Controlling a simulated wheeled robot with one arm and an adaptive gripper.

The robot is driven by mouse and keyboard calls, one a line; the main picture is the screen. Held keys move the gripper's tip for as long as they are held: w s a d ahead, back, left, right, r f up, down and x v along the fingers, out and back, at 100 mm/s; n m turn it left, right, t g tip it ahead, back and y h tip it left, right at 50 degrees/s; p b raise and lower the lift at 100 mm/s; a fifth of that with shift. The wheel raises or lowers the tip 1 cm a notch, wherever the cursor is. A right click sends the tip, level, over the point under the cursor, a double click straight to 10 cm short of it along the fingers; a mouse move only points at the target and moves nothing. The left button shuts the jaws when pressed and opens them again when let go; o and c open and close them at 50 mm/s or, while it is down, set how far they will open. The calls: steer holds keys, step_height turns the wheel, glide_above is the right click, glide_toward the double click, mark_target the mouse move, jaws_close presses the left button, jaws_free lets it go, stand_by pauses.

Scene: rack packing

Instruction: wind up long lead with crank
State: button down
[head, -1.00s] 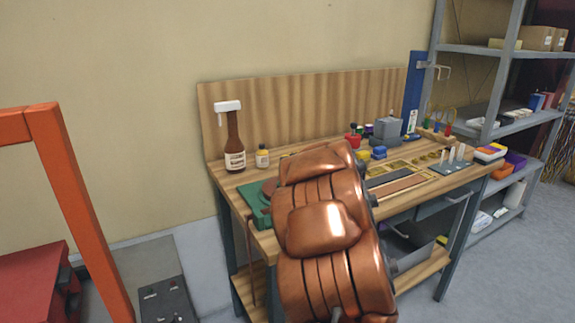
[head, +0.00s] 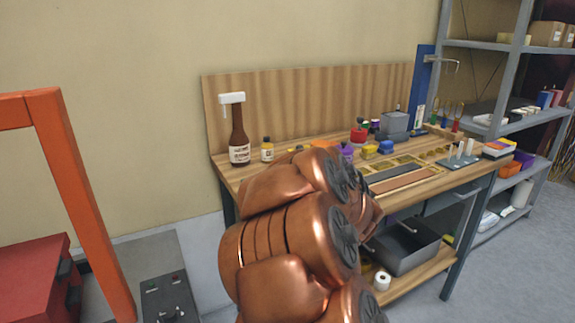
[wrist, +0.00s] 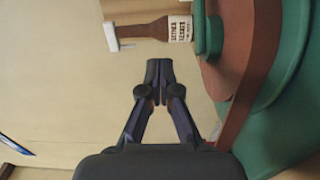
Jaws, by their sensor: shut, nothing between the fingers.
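The green device (wrist: 290,75) fills the right side of the wrist view, very close. A brown band (wrist: 243,70), which may be the lead, runs over it and down towards the gripper's base. A rounded green part (wrist: 208,38) sticks out at its upper left; I cannot tell whether this is the crank. My gripper (wrist: 158,68) is shut and empty, its tips together left of the device and apart from that green part. In the head view my copper-coloured arm hides the gripper, the green device and the lead.
Coloured parts and a grey box (head: 394,124) lie further right. An orange frame (head: 78,205) and red box (head: 30,283) stand left.

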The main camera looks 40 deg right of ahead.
steer(key=shift+s+a+r, duration=0.1)
steer(key=shift+s+a, duration=0.05)
steer(key=shift+s, duration=0.25)
steer(key=shift+w+r+n, duration=0.1)
steer(key=shift+r+n, duration=0.2)
steer(key=w+d+r+n+g+y+p, duration=0.25)
steer(key=r+n+y+p, duration=0.4)
steer(key=n, duration=0.55)
steer(key=s+d+r+n+g+p, duration=0.1)
steer(key=s+d+n+g+p, duration=0.45)
steer(key=s+d+n, duration=0.5)
steer(key=shift+g, duration=0.3)
steer(key=p+x, duration=0.2)
steer(key=x, duration=0.8)
steer(key=shift+w+a, duration=0.15)
steer(key=shift+a, duration=0.05)
steer(key=shift+w+a+r+p, duration=0.1)
steer(key=shift+w+p, duration=0.15)
steer(key=shift+w, duration=0.3)
steer(key=shift+w+a+r+p, duration=0.15)
steer(key=shift+w+p, duration=0.1)
steer(key=shift+w, duration=0.35)
steer(key=shift+w+a+f, duration=0.1)
steer(key=shift+w+f, duration=0.1)
steer(key=shift+w, duration=0.5)
